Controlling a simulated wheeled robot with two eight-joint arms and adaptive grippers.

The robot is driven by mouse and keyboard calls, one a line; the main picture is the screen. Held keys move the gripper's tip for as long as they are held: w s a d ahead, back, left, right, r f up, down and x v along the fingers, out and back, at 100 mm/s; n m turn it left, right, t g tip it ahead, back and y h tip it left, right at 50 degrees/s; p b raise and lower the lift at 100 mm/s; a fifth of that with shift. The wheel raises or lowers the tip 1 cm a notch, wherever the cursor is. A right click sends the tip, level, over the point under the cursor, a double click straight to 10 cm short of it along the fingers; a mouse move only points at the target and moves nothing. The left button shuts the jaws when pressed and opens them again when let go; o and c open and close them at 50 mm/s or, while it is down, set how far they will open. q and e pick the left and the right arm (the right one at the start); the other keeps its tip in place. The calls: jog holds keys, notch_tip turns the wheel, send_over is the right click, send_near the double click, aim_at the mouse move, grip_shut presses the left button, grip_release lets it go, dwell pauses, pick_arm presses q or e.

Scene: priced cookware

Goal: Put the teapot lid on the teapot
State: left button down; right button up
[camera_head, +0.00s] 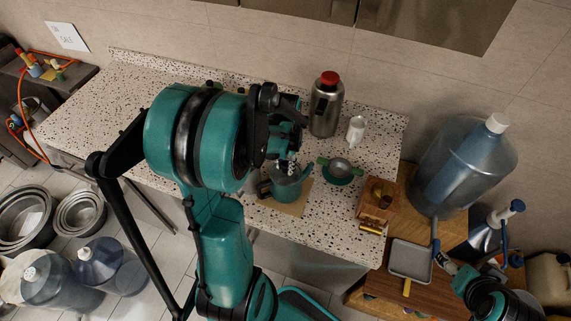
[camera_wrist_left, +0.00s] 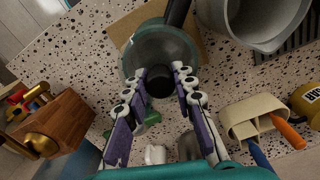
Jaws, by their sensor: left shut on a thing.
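The teal teapot (camera_head: 286,188) stands on a brown board on the speckled counter. In the left wrist view its round teal body (camera_wrist_left: 131,60) shows beneath my fingers, with a dark handle (camera_wrist_left: 178,14) reaching up. My left gripper (camera_head: 284,158) is directly above the teapot. In the left wrist view my left gripper (camera_wrist_left: 165,78) is shut on the dark knob of the teapot lid (camera_wrist_left: 158,84). Whether the lid touches the teapot rim cannot be told. My right gripper (camera_head: 445,262) is at the lower right, far from the teapot; its jaw state is unclear.
A strainer (camera_head: 342,169) sits right of the teapot. Behind it stand a white cup (camera_head: 356,130) and a steel flask with a red cap (camera_head: 326,105). A wooden grinder (camera_head: 377,200) is near the counter's right edge. The counter's left part is clear.

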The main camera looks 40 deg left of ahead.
aim_at(286, 164)
pick_arm(q)
jog(key=shift+f, duration=0.1)
dwell(0.4)
jog(key=shift+f+b, duration=0.25)
jog(key=shift+b, duration=0.15)
jog(key=c, duration=0.5)
grip_release()
jog(key=shift+c, duration=0.2)
notch_tip(286, 164, up, 12)
dwell(0.4)
dwell(0.9)
